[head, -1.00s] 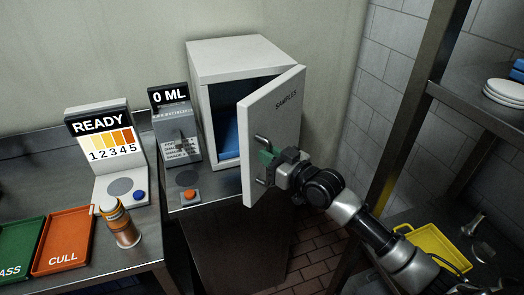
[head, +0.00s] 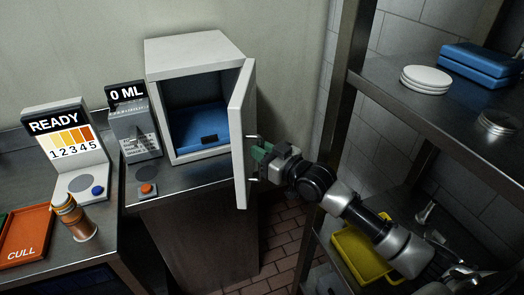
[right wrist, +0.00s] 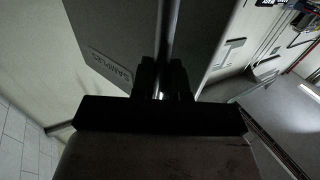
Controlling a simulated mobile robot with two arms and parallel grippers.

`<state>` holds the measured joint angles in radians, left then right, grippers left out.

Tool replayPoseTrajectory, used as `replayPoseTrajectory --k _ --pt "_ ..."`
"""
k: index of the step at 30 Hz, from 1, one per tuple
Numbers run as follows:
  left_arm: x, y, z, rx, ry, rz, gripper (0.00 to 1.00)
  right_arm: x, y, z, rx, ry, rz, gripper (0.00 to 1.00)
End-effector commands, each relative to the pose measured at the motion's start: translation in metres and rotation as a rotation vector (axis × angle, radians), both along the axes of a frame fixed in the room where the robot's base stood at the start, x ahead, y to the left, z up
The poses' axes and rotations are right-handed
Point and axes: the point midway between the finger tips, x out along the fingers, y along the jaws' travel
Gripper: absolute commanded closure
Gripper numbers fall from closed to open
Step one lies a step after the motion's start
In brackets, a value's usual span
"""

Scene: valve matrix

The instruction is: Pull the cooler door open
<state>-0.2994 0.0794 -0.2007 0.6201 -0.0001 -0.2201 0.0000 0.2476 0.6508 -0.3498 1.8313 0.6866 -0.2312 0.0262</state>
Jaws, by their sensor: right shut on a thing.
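The cooler (head: 190,50) is a pale box on the steel counter. Its door (head: 241,150) stands well open on the right and shows nearly edge-on in the head view. The blue interior (head: 205,125) is exposed, with a small dark item on the blue part. My right gripper (head: 260,158) is at the outer face of the door, shut on the handle. In the right wrist view the fingers (right wrist: 165,82) close around the upright handle bar (right wrist: 166,35), beside the SAMPLES lettering on the door (right wrist: 95,40). My left gripper is not in view.
A steel shelf rack (head: 440,100) with white plates (head: 426,78) and blue trays (head: 482,62) stands close on the right, beside my arm. A 0 ML unit (head: 135,125), a READY display (head: 60,140), a brown-orange jar (head: 75,218) and a CULL tray (head: 25,238) are at left.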

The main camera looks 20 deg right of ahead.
Motion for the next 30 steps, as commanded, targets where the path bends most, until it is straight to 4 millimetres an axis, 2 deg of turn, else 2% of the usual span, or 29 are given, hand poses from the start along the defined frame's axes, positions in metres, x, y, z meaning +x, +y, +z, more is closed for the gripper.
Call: replayPoseTrajectory --k 8,9,13,23,26,30 --pt "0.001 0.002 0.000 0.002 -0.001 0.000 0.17 0.001 -0.002 0.004 0.006 -0.004 -0.004 1.00" --pt "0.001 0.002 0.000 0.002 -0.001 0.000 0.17 0.001 -0.002 0.004 0.006 -0.005 -0.004 0.79" --pt "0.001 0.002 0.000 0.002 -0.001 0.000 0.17 0.001 -0.001 0.003 0.004 -0.004 -0.003 0.61" --pt "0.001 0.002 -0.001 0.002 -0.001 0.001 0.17 -0.003 -0.002 0.001 0.001 -0.002 -0.001 0.61" --pt "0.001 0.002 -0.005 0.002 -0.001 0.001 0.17 -0.013 -0.007 -0.001 0.001 -0.002 -0.002 0.61" --pt "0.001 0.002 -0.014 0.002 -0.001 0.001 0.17 -0.038 -0.019 -0.003 -0.001 0.000 -0.002 0.61"
